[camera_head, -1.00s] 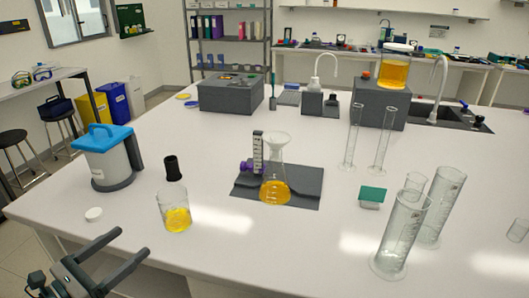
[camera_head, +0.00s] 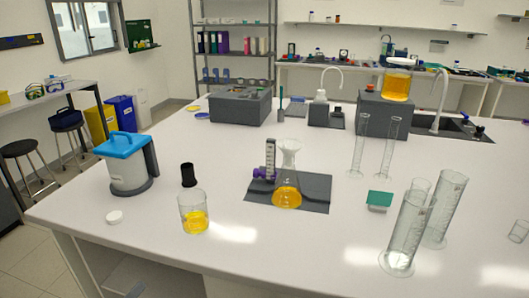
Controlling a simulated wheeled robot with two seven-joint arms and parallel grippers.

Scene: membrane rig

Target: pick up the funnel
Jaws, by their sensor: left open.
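A clear, pale funnel (camera_head: 290,146) sits upright, wide end up, in the mouth of a conical flask (camera_head: 287,190) in the middle of the table. The flask holds orange-yellow liquid. Where the funnel's stem ends inside the neck is hard to tell. Neither of my grippers shows clearly in the head view, and nothing touches the funnel.
The flask stands on a dark grey base (camera_head: 316,192) beside a white scale strip and purple knob. At front left are a beaker (camera_head: 194,212), black stopper (camera_head: 188,175), white cap (camera_head: 114,217) and blue-lidded container (camera_head: 127,170). Tall cylinders (camera_head: 408,232) stand at right.

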